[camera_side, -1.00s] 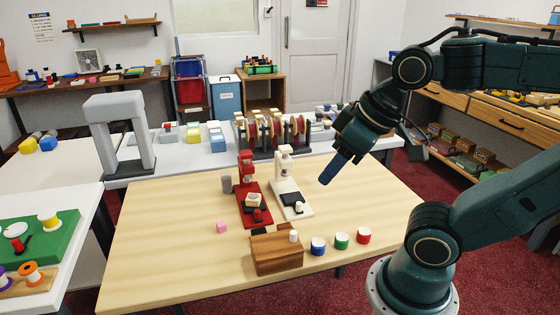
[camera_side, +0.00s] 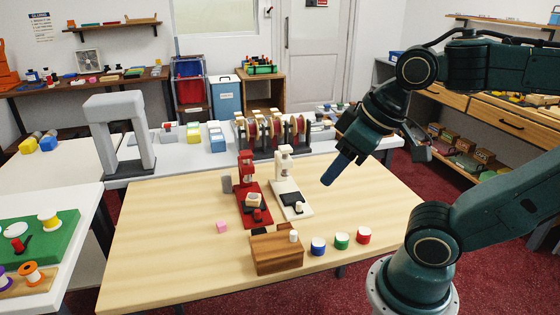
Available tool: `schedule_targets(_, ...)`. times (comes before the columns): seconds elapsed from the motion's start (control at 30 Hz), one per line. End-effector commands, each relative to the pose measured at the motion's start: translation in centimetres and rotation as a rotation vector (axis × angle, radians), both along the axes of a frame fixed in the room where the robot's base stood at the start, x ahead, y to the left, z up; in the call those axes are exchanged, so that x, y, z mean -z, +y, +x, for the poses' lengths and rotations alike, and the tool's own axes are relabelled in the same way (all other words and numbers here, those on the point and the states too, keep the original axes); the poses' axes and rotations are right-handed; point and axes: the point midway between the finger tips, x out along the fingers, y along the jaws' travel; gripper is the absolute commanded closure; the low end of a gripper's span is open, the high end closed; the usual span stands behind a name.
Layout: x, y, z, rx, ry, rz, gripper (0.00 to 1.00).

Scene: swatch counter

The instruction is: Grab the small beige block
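A small beige block (camera_side: 254,200) sits on the red press-like stand (camera_side: 243,213), near the middle of the wooden table. It looks tilted or angled, and its lower part is hard to make out. My gripper (camera_side: 328,180) hangs above the table to the right of the block, beyond the white stand (camera_side: 291,199), pointing down and left. It is well apart from the block. Its blue fingers overlap in this view, so whether they are apart is unclear. Nothing shows between them.
A wooden box (camera_side: 277,254) with a small white cylinder (camera_side: 294,236) stands at the front. Blue (camera_side: 318,246), green (camera_side: 342,241) and red (camera_side: 364,235) pots line the front right. A pink cube (camera_side: 222,226) and grey cylinder (camera_side: 227,184) lie left. The table's right side is clear.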

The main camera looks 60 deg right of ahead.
Motion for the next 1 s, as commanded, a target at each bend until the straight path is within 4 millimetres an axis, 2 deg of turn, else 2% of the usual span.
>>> schedule_targets(0.4,0.0,0.0,0.0,0.0,0.0,0.0,0.6)
schedule_targets(0.53,0.0,0.0,0.0,0.0,0.0,0.0,0.35)
schedule_targets(1.0,-0.29,-0.13,0.61,0.02,0.01,0.007,0.35)
